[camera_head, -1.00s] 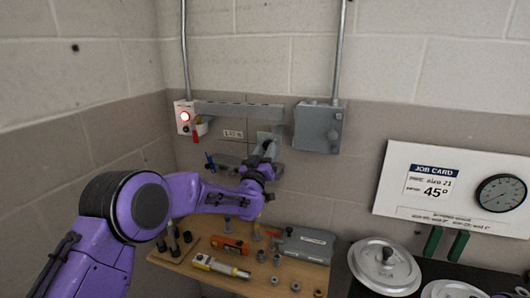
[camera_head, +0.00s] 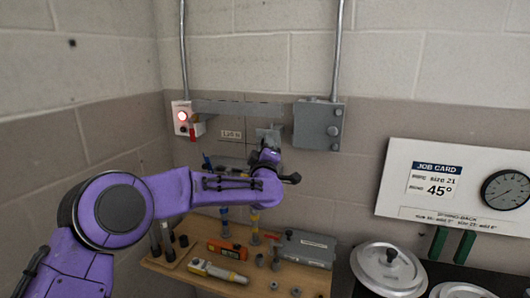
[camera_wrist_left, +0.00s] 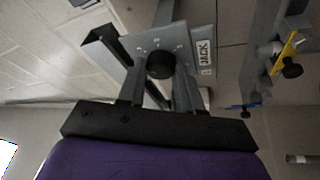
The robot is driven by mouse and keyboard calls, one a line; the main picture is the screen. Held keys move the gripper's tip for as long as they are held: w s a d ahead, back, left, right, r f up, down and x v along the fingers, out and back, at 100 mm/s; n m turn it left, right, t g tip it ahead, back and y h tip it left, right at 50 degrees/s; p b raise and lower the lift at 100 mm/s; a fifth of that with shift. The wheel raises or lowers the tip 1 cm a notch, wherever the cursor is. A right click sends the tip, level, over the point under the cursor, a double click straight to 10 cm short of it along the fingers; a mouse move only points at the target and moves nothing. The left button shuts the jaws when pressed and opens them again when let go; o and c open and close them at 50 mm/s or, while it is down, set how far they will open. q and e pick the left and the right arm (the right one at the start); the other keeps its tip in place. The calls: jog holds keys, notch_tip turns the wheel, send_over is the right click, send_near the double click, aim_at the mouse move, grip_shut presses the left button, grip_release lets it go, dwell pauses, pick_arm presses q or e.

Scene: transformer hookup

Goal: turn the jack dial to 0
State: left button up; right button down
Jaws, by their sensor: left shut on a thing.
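The jack dial (camera_wrist_left: 160,64) is a round black knob on a grey plate with small marks around it, in the left wrist view. The marks are too small for me to read the setting. My left gripper (camera_wrist_left: 157,78) has one finger on each side of the knob and is shut on it. In the head view my left gripper (camera_head: 267,140) is at the grey plate (camera_head: 268,131) on the wall, and the arm hides the dial. My right gripper is not in view.
A grey box (camera_head: 318,126) is on the wall just right of the gripper. A switch box with a lit red lamp (camera_head: 183,116) is to the left. Below, a wooden bench (camera_head: 190,268) carries several tools and fittings. Lidded pots (camera_head: 388,268) stand at the right.

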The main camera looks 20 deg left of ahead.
pick_arm(q)
jog(key=shift+r+n+g+y, duration=0.1)
jog(key=shift+n+g+y, duration=0.4)
jog(key=shift+n, duration=1.4)
jog(key=shift+d+n, duration=0.1)
jog(key=shift+n, duration=0.2)
jog(key=o, duration=1)
jog(key=shift+o, duration=0.2)
jog(key=b+v, duration=0.5)
jog(key=v, duration=0.5)
jog(key=shift+s+r, duration=0.2)
jog(key=shift+s, duration=0.1)
jog(key=shift+d, duration=0.15)
